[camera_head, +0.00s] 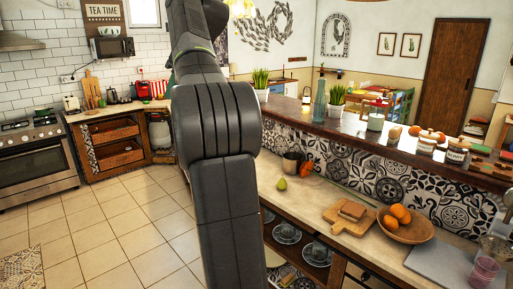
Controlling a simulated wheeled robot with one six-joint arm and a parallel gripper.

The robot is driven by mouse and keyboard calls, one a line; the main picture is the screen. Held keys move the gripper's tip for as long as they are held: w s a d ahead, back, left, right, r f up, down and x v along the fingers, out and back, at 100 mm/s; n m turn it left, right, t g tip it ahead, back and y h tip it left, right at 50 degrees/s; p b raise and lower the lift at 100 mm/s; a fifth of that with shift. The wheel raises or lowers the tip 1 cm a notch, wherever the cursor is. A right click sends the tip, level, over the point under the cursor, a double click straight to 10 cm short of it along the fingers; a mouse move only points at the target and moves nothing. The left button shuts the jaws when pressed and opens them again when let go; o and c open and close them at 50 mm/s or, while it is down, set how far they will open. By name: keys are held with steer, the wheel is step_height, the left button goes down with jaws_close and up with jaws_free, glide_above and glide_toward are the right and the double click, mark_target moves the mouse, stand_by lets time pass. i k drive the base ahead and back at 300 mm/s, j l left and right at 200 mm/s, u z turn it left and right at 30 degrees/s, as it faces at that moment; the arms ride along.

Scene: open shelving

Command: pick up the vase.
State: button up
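A tall, slim blue-grey glass vase (319,106) stands upright on the dark raised wooden counter, right of my arm. It looks bottle-like, with a narrow neck. My black arm fills the middle of the camera_head view from top to bottom. My gripper is not visible, so I cannot see its fingers or whether it holds anything. Nothing is seen touching the vase.
The raised counter (400,150) also bears potted plants (337,98), a green-white cup (375,122) and several jars. Tiled floor at left is clear.

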mark_target(319, 111)
steer(key=i+j+u, duration=0.15)
steer(key=i+u, duration=0.15)
steer(key=i, duration=0.45)
steer(key=i+u, duration=0.25)
steer(key=i, duration=0.45)
steer(key=i+z, duration=0.25)
steer(key=z, duration=0.2)
steer(key=i+j+z, duration=0.2)
steer(key=z, duration=0.25)
steer(key=i+j+z, duration=0.2)
steer(key=z, duration=0.2)
steer(key=i+j+z, duration=0.1)
steer(key=z, duration=0.3)
steer(key=i+j+z, duration=0.15)
steer(key=z, duration=0.3)
steer(key=i+j+z, duration=0.2)
steer(key=z, duration=0.2)
steer(key=i+j+z, duration=0.2)
steer(key=z, duration=0.2)
steer(key=k+j, duration=0.05)
